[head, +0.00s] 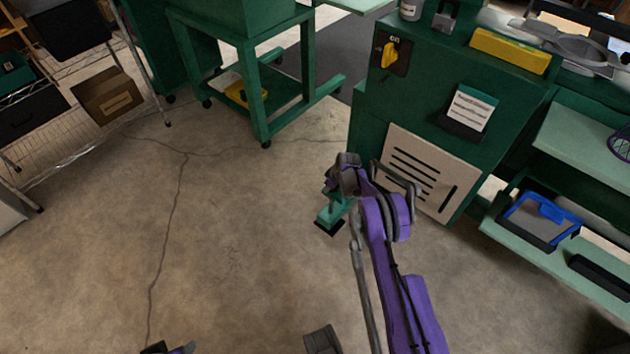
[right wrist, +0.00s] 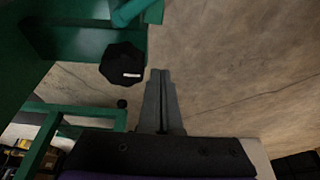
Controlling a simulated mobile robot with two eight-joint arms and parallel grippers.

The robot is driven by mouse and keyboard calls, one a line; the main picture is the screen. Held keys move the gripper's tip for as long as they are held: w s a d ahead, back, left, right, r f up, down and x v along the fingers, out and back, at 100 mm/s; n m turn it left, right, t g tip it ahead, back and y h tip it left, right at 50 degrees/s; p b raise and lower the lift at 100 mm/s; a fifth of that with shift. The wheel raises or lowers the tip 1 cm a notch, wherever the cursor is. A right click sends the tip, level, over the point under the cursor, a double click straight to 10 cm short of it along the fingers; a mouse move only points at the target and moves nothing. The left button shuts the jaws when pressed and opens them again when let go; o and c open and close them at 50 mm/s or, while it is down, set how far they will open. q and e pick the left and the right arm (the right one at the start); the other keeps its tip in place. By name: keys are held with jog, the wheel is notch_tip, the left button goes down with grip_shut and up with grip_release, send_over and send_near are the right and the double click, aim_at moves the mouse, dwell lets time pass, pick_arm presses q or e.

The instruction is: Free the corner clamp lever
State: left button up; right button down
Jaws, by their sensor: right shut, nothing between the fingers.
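A green clamp-like part (head: 331,212) with a black end sits low by the green cabinet's front left corner in the head view. In the right wrist view a teal bar (right wrist: 134,9) and a black faceted pad or knob (right wrist: 122,64) with a small white mark show at upper left. I cannot tell which part is the lever. My right gripper (head: 346,172) is at the upper end of this part and partly hides it. Its fingers (right wrist: 160,74) are shut and empty, right of the black piece. A dark piece at the head view's bottom edge may be my left gripper (head: 168,349).
The green cabinet (head: 413,110) with a yellow switch and slotted vent panel stands directly beyond my right arm. A green wheeled stand (head: 262,92) is behind left, wire shelving (head: 90,60) far left. Light green shelves (head: 575,150) are at right. The cracked concrete floor (head: 230,240) is clear.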

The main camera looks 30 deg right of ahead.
jog(key=s+a+r, duration=0.3)
jog(key=a+r, duration=0.1)
jog(key=r, duration=0.4)
jog(key=s+a+r+m+b, duration=0.1)
jog(key=s+a+r, duration=0.3)
jog(key=r, duration=0.4)
jog(key=s+a+r+m+b, duration=0.1)
jog(key=s+a+r, duration=0.3)
jog(key=r, duration=0.4)
jog(key=shift+r+h, duration=0.15)
jog(key=shift+h, duration=0.25)
